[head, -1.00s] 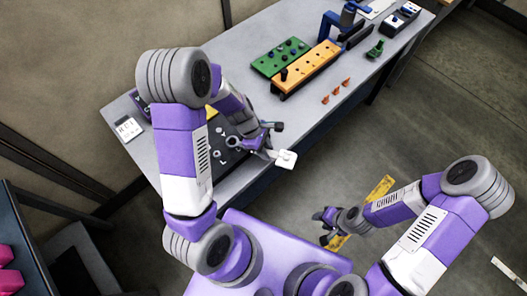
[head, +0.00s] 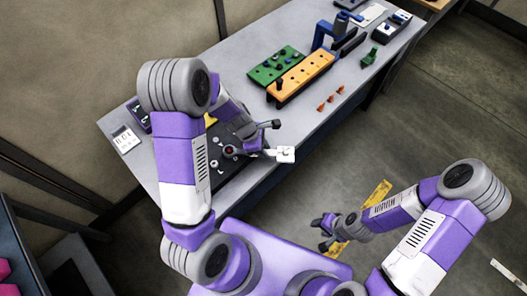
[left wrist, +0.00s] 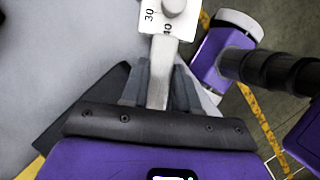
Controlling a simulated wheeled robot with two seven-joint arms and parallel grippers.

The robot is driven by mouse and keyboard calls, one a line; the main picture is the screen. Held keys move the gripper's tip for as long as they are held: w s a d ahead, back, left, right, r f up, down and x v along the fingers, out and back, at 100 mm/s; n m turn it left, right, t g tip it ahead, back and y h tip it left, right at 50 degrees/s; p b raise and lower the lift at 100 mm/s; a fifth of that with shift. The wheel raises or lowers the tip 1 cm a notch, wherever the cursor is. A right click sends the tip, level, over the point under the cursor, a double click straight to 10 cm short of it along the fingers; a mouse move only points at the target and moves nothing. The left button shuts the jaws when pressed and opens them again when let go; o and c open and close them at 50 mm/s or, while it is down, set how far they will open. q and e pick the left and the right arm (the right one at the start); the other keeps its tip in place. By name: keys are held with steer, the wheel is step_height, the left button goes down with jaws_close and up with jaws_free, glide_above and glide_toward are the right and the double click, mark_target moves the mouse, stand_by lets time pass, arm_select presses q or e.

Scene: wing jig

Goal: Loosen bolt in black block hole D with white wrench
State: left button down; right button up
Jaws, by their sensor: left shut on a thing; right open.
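The white wrench (head: 286,154) sticks out of my left gripper (head: 268,139) past the table's front edge. In the left wrist view, the left gripper (left wrist: 160,88) is shut on the wrench's grey shaft. The wrench's white head (left wrist: 180,14), marked 30 and 40, shows at the top edge, partly cut off. The black block (head: 218,165) lies on the table under my left arm, with pale round marks. The arm hides part of it, and I cannot tell which hole is D or make out its bolt. My right gripper (head: 322,231) is open and empty, off the table.
A green block (head: 280,65) and an orange block (head: 301,75) stand mid-table. A blue clamp-like fixture (head: 336,30) stands farther back. A yellow strip marks the floor.

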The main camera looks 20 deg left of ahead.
arm_select(q)
steer(key=shift+w, duration=0.1)
steer(key=shift+w+a+r+n+t+p, duration=0.1)
steer(key=shift+w+a+n+t+p, duration=0.15)
steer(key=shift+w+n, duration=0.25)
steer(key=shift+w+a+r+n+t+p, duration=0.1)
steer(key=shift+w+a+n+t, duration=0.15)
steer(key=shift+w+n, duration=0.25)
steer(key=shift+s+d, duration=0.1)
steer(key=shift+f, duration=0.1)
